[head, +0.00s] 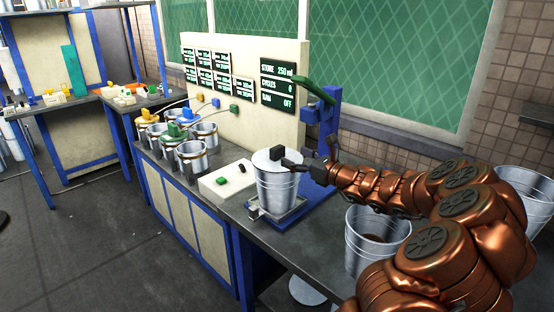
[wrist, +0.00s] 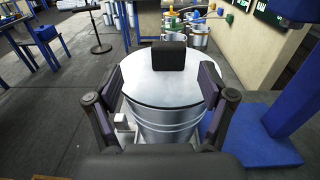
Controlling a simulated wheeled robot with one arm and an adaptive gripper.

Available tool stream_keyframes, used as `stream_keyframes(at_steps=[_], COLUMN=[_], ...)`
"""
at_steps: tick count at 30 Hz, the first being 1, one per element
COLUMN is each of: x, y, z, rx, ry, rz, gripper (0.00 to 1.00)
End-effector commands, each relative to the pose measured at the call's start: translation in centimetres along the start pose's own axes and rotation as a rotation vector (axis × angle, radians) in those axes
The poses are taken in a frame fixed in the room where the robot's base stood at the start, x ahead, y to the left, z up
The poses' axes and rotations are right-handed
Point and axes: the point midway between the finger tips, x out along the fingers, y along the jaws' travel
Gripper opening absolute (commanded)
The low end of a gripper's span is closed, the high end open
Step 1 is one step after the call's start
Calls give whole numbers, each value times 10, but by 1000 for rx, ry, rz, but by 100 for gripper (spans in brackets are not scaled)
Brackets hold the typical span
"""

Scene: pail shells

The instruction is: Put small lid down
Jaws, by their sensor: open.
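The small lid (wrist: 150,85) is a flat light disc with a black block handle (wrist: 169,55). It lies on top of a metal pail (head: 278,190), which stands on a blue-framed stand (head: 280,215). In the wrist view the lid covers the pail's mouth, and the pail wall (wrist: 165,122) shows below its near edge. My gripper (head: 292,163) is at the right side of the lid in the head view. In the wrist view its two fingers (wrist: 158,92) are spread apart with the handle beyond them, not between them. The gripper holds nothing.
A blue press post (head: 322,125) stands close behind the pail. A white control box (head: 227,182) is left of it. Several smaller pails (head: 191,158) stand farther left. An open pail (head: 375,240) is at right, near my arm. A panel with signs (head: 245,90) is behind.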

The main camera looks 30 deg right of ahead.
Motion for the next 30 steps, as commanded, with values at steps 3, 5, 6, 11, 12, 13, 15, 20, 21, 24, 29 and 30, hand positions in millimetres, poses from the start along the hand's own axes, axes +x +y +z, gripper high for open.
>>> stream_keyframes(at_steps=[3,5,6,11,12,13,15,20,21,24,29,30], x=[0,5,9,22,24,26,33,54,59,69,75,75], y=[-10,-11,-11,-11,-11,-11,-11,-11,-10,-11,-12,-12], z=[-3,-3,-3,-2,-2,-2,-1,-3,-4,-4,-5,-5], rx=[23,24,24,22,21,21,21,21,21,22,20,19], ry=[-2,-2,-2,-2,-2,-2,-2,1,1,1,-1,-1], rz=[-24,-25,-24,-24,-23,-23,-22,-20,-19,-21,-22,-22], gripper=[81,81,81,81,81,81,81,81,81,81,81,81])
